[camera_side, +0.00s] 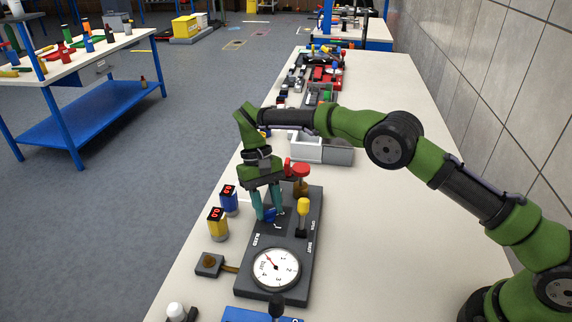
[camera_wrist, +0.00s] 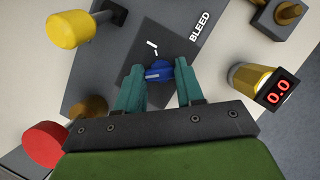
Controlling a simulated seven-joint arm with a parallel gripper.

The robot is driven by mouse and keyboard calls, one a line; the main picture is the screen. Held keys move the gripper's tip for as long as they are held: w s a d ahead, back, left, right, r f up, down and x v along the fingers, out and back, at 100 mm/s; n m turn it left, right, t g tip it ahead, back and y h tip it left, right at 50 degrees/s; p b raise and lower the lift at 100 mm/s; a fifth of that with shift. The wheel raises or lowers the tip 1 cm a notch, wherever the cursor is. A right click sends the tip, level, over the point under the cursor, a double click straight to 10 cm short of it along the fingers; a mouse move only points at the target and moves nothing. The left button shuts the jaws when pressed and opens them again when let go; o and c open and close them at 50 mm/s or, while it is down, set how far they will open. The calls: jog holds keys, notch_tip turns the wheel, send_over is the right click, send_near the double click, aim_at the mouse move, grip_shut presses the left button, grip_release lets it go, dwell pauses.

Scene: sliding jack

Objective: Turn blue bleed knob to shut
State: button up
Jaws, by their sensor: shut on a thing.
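The blue bleed knob (camera_wrist: 159,72) sits on the dark panel (camera_wrist: 199,67) below the white word BLEED in the wrist view. A pale stripe on the knob lies nearly level in that view, and a white tick is printed on the panel just above it. The knob also shows low between my fingers in the side view (camera_side: 269,214). My gripper (camera_wrist: 160,84) points down over the panel, with one teal finger on each side of the knob. It is shut on the knob. The fingers partly hide the knob's sides.
A yellow-topped lever (camera_side: 303,208) and a red knob (camera_side: 298,169) stand close to my gripper on the panel. A round gauge (camera_side: 276,268) is at the near end. Blue (camera_side: 229,199) and yellow (camera_side: 217,223) units with red readouts stand left, with bare table around.

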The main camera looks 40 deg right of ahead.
jog(key=shift+n+h, duration=0.3)
jog(key=shift+n, duration=0.3)
jog(key=o, duration=1)
jog(key=shift+o, duration=0.2)
